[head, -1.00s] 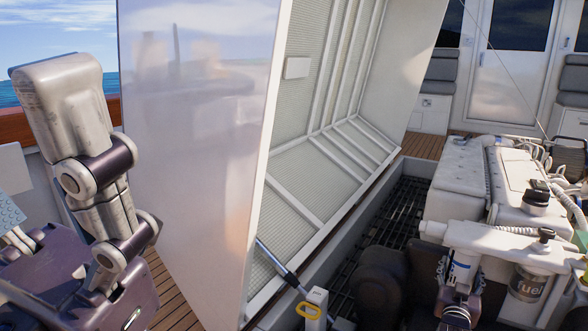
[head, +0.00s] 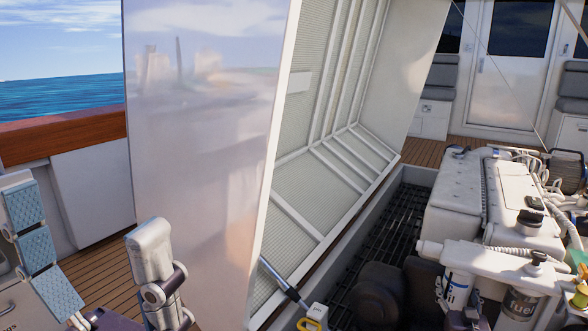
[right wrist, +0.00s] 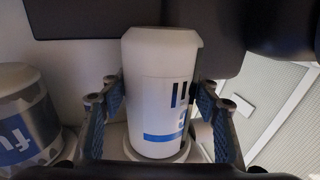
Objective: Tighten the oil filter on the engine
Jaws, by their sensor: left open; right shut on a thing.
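The oil filter (head: 456,288) is a white canister with a blue "oil" label, hanging under a white bracket on the engine. In the right wrist view the oil filter (right wrist: 160,85) fills the middle, with the fingers of my right gripper (right wrist: 160,100) against both its sides. My right gripper (head: 453,300) shows only in part in the head view, low around the filter. My left gripper (head: 85,207) is open and empty at the lower left, far from the engine, its blue pads showing on one finger.
The fuel filter (head: 522,305) hangs close to the right of the oil filter; it is at the left in the right wrist view (right wrist: 25,115). The engine (head: 465,195) lies behind. The raised hatch (head: 200,150) stands between my left gripper and the engine bay.

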